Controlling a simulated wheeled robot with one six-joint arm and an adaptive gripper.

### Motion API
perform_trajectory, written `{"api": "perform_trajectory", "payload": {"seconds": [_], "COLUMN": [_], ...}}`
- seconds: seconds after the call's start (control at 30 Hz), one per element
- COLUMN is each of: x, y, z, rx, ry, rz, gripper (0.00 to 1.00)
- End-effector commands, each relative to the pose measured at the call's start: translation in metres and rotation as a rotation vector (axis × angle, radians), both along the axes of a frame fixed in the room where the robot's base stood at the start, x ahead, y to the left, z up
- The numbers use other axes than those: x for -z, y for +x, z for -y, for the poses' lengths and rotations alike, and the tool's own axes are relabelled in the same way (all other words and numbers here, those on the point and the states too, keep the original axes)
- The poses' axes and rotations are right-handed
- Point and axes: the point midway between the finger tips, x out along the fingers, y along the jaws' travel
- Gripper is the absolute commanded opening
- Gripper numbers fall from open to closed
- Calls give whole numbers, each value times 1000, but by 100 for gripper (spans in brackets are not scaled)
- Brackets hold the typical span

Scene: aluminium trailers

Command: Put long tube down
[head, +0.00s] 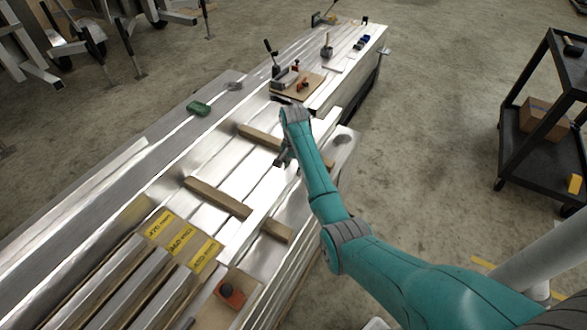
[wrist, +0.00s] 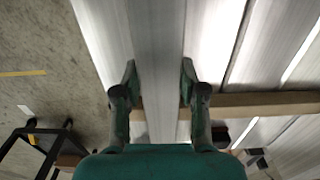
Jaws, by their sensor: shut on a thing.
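My gripper (head: 285,156) is shut on a long aluminium tube (head: 265,198), holding it across its width. In the wrist view my gripper's fingers (wrist: 158,88) stand on either side of the grey tube (wrist: 157,45). The tube runs lengthwise over the workbench, crossing above the wooden spacers (head: 218,197). A spacer also shows in the wrist view (wrist: 262,104), passing behind the tube. I cannot tell whether the tube touches the spacers or hangs just above them. Part of the tube is hidden by my gripper and arm.
More aluminium profiles lie to the left, with yellow labels (head: 182,243) near the front. Clamps and a wooden board (head: 298,86) are at the far end. A green object (head: 199,108) lies on the left profiles. A black cart (head: 540,140) stands right, across open floor.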

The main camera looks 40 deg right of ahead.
Motion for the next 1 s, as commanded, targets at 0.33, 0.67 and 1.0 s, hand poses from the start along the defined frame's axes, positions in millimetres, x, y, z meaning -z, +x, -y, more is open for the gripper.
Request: {"api": "perform_trajectory", "payload": {"seconds": [0.33, 0.67, 1.0], "x": [6, 13, 19], "y": [1, 1, 0], "z": [0, 0, 0], "rx": [0, 0, 0], "ry": [-1, -2, 0], "rz": [3, 4, 0], "gripper": [0, 0, 44]}}
